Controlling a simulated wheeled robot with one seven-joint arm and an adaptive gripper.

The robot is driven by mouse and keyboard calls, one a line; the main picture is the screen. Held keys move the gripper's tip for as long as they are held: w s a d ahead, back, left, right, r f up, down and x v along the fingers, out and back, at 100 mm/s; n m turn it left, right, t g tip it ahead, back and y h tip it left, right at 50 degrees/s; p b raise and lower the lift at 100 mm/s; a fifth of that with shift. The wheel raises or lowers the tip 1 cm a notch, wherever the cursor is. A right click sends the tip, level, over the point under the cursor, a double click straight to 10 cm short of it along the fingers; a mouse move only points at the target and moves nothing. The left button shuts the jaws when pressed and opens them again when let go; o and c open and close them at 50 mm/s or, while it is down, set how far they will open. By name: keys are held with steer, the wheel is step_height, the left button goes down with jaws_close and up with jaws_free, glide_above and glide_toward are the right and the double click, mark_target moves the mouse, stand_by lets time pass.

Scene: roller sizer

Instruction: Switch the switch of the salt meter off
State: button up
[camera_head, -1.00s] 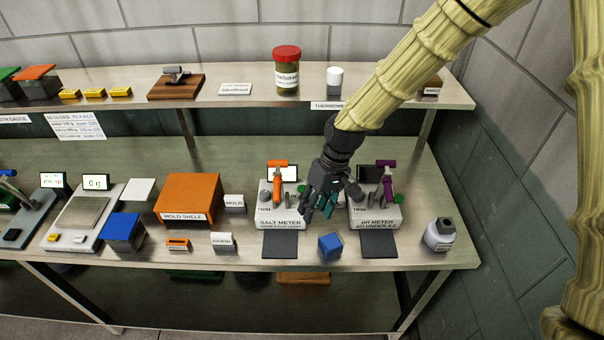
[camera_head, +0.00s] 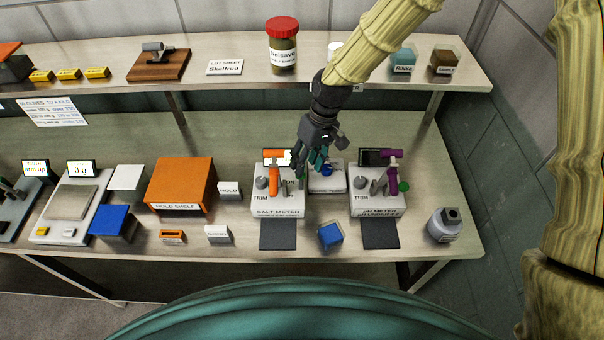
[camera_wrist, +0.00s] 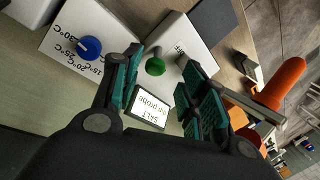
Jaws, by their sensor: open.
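The salt meter (camera_head: 278,205) is a white box with an orange probe (camera_head: 273,180) and a grey trim knob (camera_head: 261,183). Its screen (camera_head: 271,155) is lit; in the wrist view the screen (camera_wrist: 153,108) reads "SALT" with a line about the probe. A round green knob (camera_wrist: 155,66) on the meter shows between my fingers in the wrist view; it looks like the switch's tip, but its on or off position is unclear. My gripper (camera_head: 312,166) is open above the meter's back right, its fingers (camera_wrist: 160,60) apart on either side of the knob, with no clear contact.
A white temperature box with a blue knob (camera_wrist: 88,47) stands right of the salt meter. The pH meter (camera_head: 377,207), with purple probe (camera_head: 394,168) and dark screen, is farther right. A blue cube (camera_head: 330,236) lies in front. The upper shelf (camera_head: 225,88) runs behind.

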mark_target(302, 179)
steer(key=f, duration=0.2)
steer(key=f+p, duration=0.1)
steer(key=shift+w+a+f, duration=0.3)
steer(key=shift+a, duration=0.05)
steer(key=shift+s+a+f+p, duration=0.15)
steer(key=shift+s+f+p, duration=0.25)
steer(key=shift+s+f, duration=0.15)
steer(key=shift+w+a+f, duration=0.15)
steer(key=shift+w+f, duration=0.05)
steer(key=shift+f, duration=0.75)
steer(key=shift+s+r, duration=0.1)
steer(key=shift+s, duration=0.1)
steer(key=shift+w, duration=0.1)
steer(key=c, duration=0.9)
